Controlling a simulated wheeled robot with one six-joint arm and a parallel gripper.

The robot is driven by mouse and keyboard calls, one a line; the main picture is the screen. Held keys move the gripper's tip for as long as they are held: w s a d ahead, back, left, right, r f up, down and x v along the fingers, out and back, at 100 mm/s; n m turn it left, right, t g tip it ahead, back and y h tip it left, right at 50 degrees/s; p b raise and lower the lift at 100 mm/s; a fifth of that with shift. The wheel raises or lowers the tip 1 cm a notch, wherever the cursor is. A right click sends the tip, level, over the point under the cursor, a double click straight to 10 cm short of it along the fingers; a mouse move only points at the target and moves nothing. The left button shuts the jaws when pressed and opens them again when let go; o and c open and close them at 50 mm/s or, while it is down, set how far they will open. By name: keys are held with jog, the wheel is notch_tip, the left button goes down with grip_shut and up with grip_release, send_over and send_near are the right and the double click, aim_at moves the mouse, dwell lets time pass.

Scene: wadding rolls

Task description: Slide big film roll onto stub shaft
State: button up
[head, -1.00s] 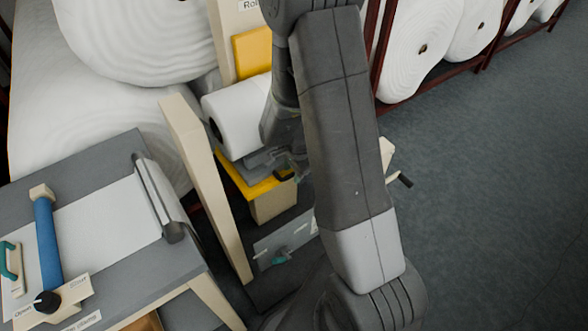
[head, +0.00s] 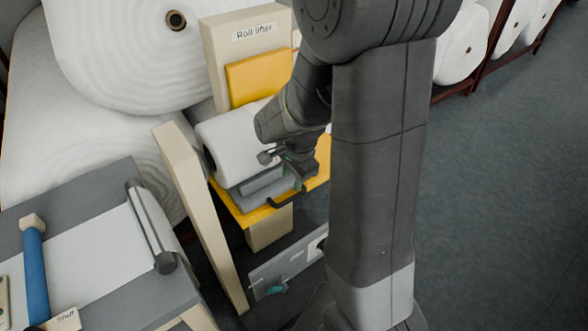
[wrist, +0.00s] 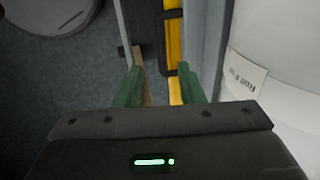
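The big film roll (head: 228,146) is white and lies on its side on the grey cradle of the roll lifter, with a dark core opening at its left end. In the wrist view a white roll surface with a paper label (wrist: 248,72) fills the right side. My gripper (head: 294,181) is at the front of the lifter's yellow platform (head: 238,214), close to a black handle (head: 287,199). The wrist view shows the green fingers (wrist: 160,85) apart with nothing gripped; the black handle (wrist: 163,45) lies beyond and between their tips. I cannot make out the stub shaft.
A beige post (head: 198,205) stands left of the roll. A grey table (head: 90,188) with a film sheet and a blue bar is at the left. Large white rolls (head: 110,40) stand behind. A grey plate (head: 290,268) with a teal knob sits low in front. Open floor lies right.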

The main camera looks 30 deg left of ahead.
aim_at(299, 193)
jog(key=r, duration=0.3)
jog(key=shift+s+d, duration=0.15)
jog(key=shift+d, duration=0.1)
dwell(0.4)
jog(key=f, duration=0.4)
jog(key=a+f, duration=0.1)
jog(key=f, duration=0.4)
jog(key=w+a+f, duration=0.1)
jog(key=f, duration=0.3)
jog(key=shift+w+a+f+p, duration=0.1)
jog(key=shift+a+f+p, duration=0.15)
jog(key=shift+p, duration=0.1)
notch_tip(299, 193, up, 14)
jog(key=s+d, duration=0.1)
jog(key=d, duration=0.2)
jog(key=a+f, duration=0.1)
jog(key=f, duration=0.3)
jog(key=a+f, duration=0.1)
jog(key=f, duration=0.4)
jog(key=w+a+f, duration=0.1)
jog(key=f, duration=0.4)
jog(key=shift+f, duration=0.1)
jog(key=w, duration=0.1)
jog(key=w+d, duration=0.1)
jog(key=w, duration=0.2)
jog(key=shift+d, duration=0.4)
jog(key=shift+s+a, duration=0.1)
jog(key=shift+s, duration=0.1)
